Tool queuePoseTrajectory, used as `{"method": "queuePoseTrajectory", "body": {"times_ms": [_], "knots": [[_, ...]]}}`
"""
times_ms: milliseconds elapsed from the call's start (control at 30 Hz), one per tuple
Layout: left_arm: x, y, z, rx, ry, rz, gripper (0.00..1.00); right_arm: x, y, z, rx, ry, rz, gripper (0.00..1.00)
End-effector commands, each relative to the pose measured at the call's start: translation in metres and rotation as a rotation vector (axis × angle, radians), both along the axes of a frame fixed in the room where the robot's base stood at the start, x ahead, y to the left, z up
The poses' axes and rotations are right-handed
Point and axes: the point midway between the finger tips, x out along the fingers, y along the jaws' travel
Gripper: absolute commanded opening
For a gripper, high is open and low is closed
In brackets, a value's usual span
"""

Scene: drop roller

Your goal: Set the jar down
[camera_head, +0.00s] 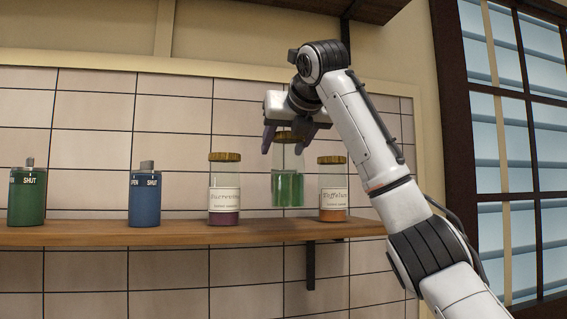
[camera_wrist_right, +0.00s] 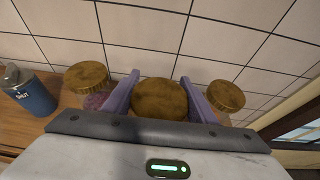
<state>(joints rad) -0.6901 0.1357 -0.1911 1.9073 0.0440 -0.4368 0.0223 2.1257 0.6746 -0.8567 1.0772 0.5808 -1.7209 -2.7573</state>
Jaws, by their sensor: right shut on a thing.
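The jar (camera_head: 288,188) with green contents and a brown lid is between two other jars at the wooden shelf (camera_head: 190,234). Its base appears slightly above the shelf top. My right gripper (camera_head: 287,146) comes from above and is shut on this jar near its lid. In the right wrist view the lid (camera_wrist_right: 160,98) sits between the two purple fingers. The jar's body is hidden there. My left gripper is not in view.
A jar with purple contents (camera_head: 224,190) stands to the left and a jar with orange contents (camera_head: 332,190) close on the right. A blue canister (camera_head: 145,198) and a green canister (camera_head: 27,200) stand further left. A tiled wall is behind.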

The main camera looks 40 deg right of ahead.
Motion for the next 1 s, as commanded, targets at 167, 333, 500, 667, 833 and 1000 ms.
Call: {"method": "queuePoseTrajectory", "body": {"times_ms": [167, 333, 500, 667, 833, 1000], "knots": [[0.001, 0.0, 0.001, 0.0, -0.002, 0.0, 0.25, -0.001, -0.001, -0.017, -0.004, -0.001, -0.001, 0.0], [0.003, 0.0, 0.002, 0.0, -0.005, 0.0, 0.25, -0.001, 0.0, -0.034, -0.003, -0.003, 0.0, 0.0], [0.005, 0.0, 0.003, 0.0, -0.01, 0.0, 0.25, -0.001, 0.0, -0.036, -0.002, -0.005, 0.001, 0.0], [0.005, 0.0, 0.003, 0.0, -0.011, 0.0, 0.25, -0.001, 0.0, -0.037, -0.002, -0.004, 0.001, 0.0], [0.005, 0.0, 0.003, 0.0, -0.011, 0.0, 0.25, 0.0, 0.0, -0.039, -0.001, 0.001, -0.001, 0.7], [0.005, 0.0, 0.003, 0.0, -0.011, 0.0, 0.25, 0.0, 0.0, -0.039, -0.001, 0.001, -0.001, 0.7]]}}
